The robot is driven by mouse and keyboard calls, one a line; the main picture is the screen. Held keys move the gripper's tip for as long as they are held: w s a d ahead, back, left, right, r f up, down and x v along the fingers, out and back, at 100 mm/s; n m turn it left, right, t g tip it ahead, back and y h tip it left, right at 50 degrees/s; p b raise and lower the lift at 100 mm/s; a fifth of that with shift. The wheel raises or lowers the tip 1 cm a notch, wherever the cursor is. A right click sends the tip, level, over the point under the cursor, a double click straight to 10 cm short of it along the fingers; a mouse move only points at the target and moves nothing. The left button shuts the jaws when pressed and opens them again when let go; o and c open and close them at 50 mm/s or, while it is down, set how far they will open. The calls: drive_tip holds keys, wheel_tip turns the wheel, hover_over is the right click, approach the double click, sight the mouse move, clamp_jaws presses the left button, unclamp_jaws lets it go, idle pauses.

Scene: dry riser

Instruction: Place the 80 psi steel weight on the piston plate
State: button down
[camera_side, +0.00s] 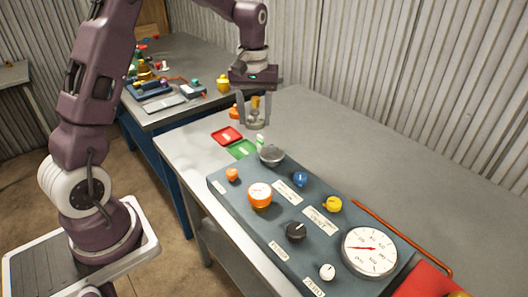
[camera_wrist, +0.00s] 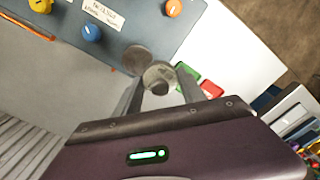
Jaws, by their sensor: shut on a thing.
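My gripper (camera_side: 255,119) hangs above the far end of the blue-grey panel, fingers pointing down. In the wrist view its fingers (camera_wrist: 158,92) are shut on a round grey steel weight (camera_wrist: 160,73) with a small knob on top. Any marking on the weight is too small to read. The piston plate (camera_side: 271,154), a round grey metal disc, is at the panel's far end, below and slightly right of my gripper. In the wrist view the plate (camera_wrist: 138,58) shows just beyond the weight, partly covered by it. The weight is held in the air, apart from the plate.
A red tray (camera_side: 226,136) and a green tray (camera_side: 241,149) lie beside the panel (camera_side: 275,212). The panel carries several knobs, an orange-rimmed dial (camera_side: 260,195) and a large white gauge (camera_side: 369,250). A copper-coloured pipe (camera_side: 400,235) runs along its right side. The bench right of it is clear.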

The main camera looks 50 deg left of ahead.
sight(272, 153)
drive_tip(key=w+d+r, duration=0.2)
drive_tip(key=d, duration=0.2)
wheel_tip(272, 153, down, 10)
drive_tip(key=shift+w+d+r, duration=0.15)
drive_tip(key=shift+r, duration=0.1)
drive_tip(key=c, duration=0.7)
unclamp_jaws()
drive_tip(key=shift+f, duration=0.15)
drive_tip(key=s+d+r+m+t, duration=0.1)
drive_tip(key=s+r, duration=0.1)
drive_tip(key=r, duration=0.7)
drive_tip(key=s+d+r+m, duration=0.1)
drive_tip(key=s+r, duration=0.2)
drive_tip(key=r, duration=0.5)
drive_tip(key=s+d+m+t, duration=0.1)
drive_tip(key=s+d+m, duration=0.1)
drive_tip(key=s, duration=0.5)
drive_tip(key=s+d+r+m+t, duration=0.1)
drive_tip(key=s+d+m+t, duration=0.1)
drive_tip(key=s, duration=0.6)
drive_tip(key=s+d+r+m+t, duration=0.1)
drive_tip(key=s+d+m, duration=0.1)
drive_tip(key=s, duration=0.6)
drive_tip(key=shift+s+d+m+t, duration=0.2)
drive_tip(key=shift+d+m+t, duration=0.15)
drive_tip(key=shift+m, duration=0.15)
